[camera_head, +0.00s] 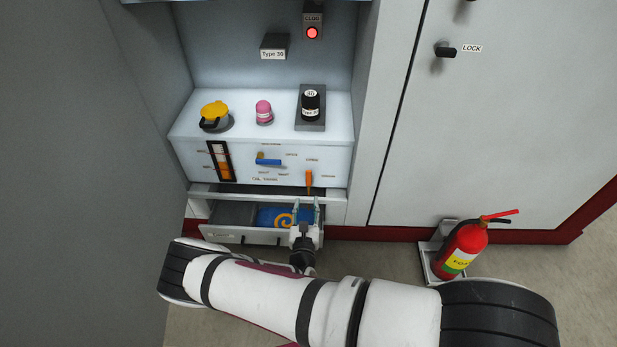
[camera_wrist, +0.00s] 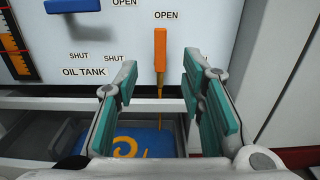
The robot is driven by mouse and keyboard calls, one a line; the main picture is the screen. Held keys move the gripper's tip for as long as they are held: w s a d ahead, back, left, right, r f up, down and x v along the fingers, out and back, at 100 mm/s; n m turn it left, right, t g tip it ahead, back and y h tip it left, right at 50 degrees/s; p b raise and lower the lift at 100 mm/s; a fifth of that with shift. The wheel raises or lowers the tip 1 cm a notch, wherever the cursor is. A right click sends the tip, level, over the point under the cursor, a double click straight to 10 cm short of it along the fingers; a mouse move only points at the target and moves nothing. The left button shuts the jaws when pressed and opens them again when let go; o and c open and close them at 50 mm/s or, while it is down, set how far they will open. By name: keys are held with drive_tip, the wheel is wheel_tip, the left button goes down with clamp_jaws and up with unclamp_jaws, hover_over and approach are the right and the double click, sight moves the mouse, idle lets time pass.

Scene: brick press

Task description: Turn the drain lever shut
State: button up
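The orange drain lever (camera_head: 309,178) is on the white cabinet front, above the open drawer. In the wrist view the lever (camera_wrist: 160,48) hangs straight down below an OPEN label, with a SHUT label to its lower left. A thin brown streak (camera_wrist: 160,112) runs down below it, like oil falling towards the drawer. My gripper (camera_head: 307,206) is in front of and below the lever, over the drawer. In the wrist view its teal-padded fingers (camera_wrist: 163,75) are spread wide and empty. The lever appears between them, farther off; no contact shows.
A blue lever (camera_head: 268,162) and an oil gauge (camera_head: 221,161) are to the left. The open drawer (camera_head: 221,234) holds a blue cloth (camera_head: 272,217) with an orange swirl. A red CLOG light (camera_head: 312,33) is lit above. A fire extinguisher (camera_head: 461,252) stands right.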

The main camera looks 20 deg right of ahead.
sight(308, 175)
drive_tip(key=b+x, duration=0.4)
drive_tip(key=x, duration=0.9)
drive_tip(key=shift+w+d, duration=0.1)
drive_tip(key=shift+w, duration=0.15)
clamp_jaws()
